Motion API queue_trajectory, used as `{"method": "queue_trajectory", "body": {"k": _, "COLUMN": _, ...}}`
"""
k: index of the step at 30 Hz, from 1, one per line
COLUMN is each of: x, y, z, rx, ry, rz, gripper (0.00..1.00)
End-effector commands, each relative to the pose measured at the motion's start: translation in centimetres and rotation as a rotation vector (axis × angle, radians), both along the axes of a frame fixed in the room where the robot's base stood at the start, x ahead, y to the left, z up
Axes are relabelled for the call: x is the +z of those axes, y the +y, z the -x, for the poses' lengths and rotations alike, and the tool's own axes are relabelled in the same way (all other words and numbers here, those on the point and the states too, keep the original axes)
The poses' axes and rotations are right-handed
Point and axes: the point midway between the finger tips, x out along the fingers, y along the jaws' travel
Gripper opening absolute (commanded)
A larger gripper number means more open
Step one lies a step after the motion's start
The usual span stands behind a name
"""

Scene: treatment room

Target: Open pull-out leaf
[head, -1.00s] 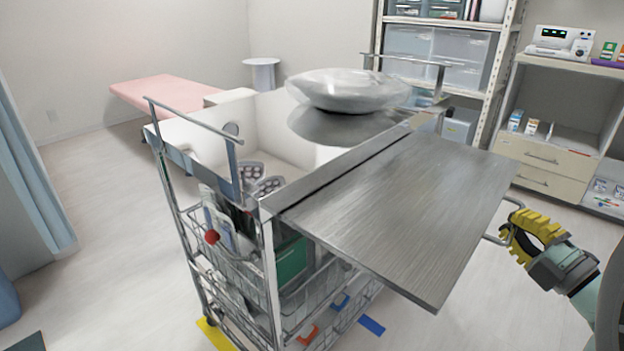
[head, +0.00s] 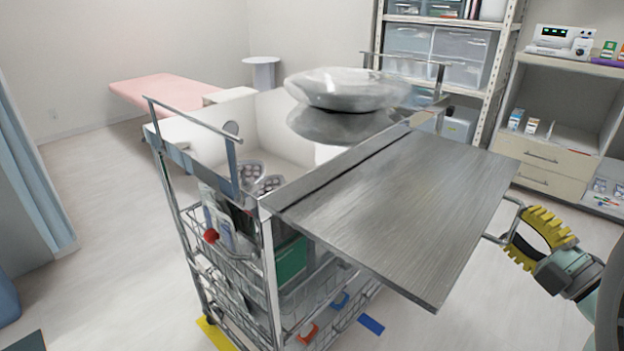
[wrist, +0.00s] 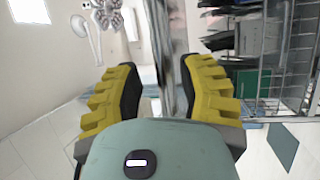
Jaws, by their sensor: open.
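The pull-out leaf (head: 400,215) is a flat grey metal panel. It extends from the right side of the steel cart (head: 325,180) and looks level. A thin bar handle (head: 493,238) sticks out from the leaf's outer edge. My gripper (head: 522,233) is just right of the leaf, its yellow fingers spread beside the handle's outer end. In the wrist view the fingers (wrist: 160,88) are wide apart, with a shiny metal edge (wrist: 172,45) showing between them. Whether a finger touches the handle cannot be told.
A clear wrapped bowl-like item (head: 345,88) sits on the cart's top. Wire baskets (head: 300,290) with supplies hang below. Shelving (head: 450,50) and a drawer cabinet (head: 545,165) stand behind at the right. Floor at the left is clear up to a blue curtain (head: 30,170).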

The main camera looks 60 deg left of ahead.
Motion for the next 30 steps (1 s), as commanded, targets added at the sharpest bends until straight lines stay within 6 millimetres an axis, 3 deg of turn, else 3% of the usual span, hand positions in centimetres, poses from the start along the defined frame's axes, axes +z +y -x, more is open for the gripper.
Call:
{"method": "queue_trajectory", "body": {"k": 9, "x": -1.2, "y": -6.8, "z": 0.9, "rx": -0.014, "ry": 0.004, "rz": 0.001, "gripper": 0.39}}
{"method": "queue_trajectory", "body": {"k": 13, "x": -1.5, "y": -8.7, "z": 1.3, "rx": -0.010, "ry": 0.002, "rz": -0.001, "gripper": 0.39}}
{"method": "queue_trajectory", "body": {"k": 21, "x": -1.8, "y": -10.4, "z": 1.7, "rx": -0.004, "ry": 0.000, "rz": -0.001, "gripper": 0.39}}
{"method": "queue_trajectory", "body": {"k": 30, "x": -1.9, "y": -10.6, "z": 1.7, "rx": -0.004, "ry": 0.001, "rz": -0.001, "gripper": 0.39}}
